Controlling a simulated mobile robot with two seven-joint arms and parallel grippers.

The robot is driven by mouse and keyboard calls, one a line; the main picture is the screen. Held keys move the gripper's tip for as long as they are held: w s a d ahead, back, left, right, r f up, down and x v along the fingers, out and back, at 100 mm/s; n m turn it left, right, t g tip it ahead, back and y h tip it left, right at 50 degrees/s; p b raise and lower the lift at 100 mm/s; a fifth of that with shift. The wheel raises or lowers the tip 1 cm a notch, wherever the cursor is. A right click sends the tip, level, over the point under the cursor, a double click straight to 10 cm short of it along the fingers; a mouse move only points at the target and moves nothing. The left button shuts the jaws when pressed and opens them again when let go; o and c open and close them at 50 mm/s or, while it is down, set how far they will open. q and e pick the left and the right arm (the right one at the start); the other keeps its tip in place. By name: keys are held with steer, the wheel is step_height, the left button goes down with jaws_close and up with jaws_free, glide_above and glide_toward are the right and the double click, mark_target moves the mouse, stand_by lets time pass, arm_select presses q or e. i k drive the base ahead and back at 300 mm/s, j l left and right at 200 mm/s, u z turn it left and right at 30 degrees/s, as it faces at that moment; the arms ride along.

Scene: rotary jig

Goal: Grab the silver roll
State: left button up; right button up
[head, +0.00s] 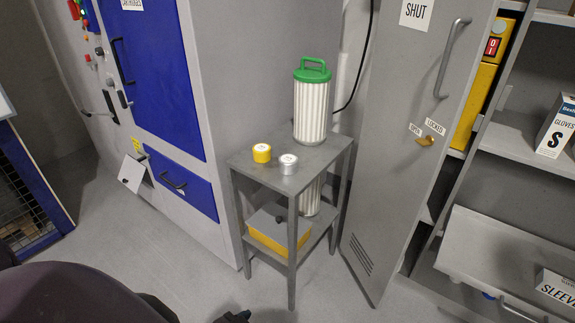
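The silver roll (288,164) is a short, silver-grey cylinder with a pale top. It stands upright on the top of a small grey metal table (318,160), near its front edge. A yellow roll (262,153) of similar size stands just to its left, apart from it. A dark part of my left arm enters at the lower left. A small dark piece at the bottom edge, seemingly the tip of my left gripper (235,317), is well below and in front of the table. Its fingers are mostly cut off. My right gripper is not in view.
A tall white pleated filter with a green handle (311,100) stands behind the rolls. A yellow-and-grey box (276,230) and another pleated filter (309,195) are on the lower shelf. A grey locker door (405,150) stands close on the right. Floor is clear left of the table.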

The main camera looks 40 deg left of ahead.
mark_target(289, 164)
steer(key=i+j, duration=0.1)
steer(key=j, duration=0.5)
steer(key=i+j, duration=0.1)
steer(key=j, duration=0.45)
steer(key=i+j, duration=0.1)
steer(key=j, duration=0.5)
steer(key=i+j, duration=0.1)
steer(key=j, duration=0.45)
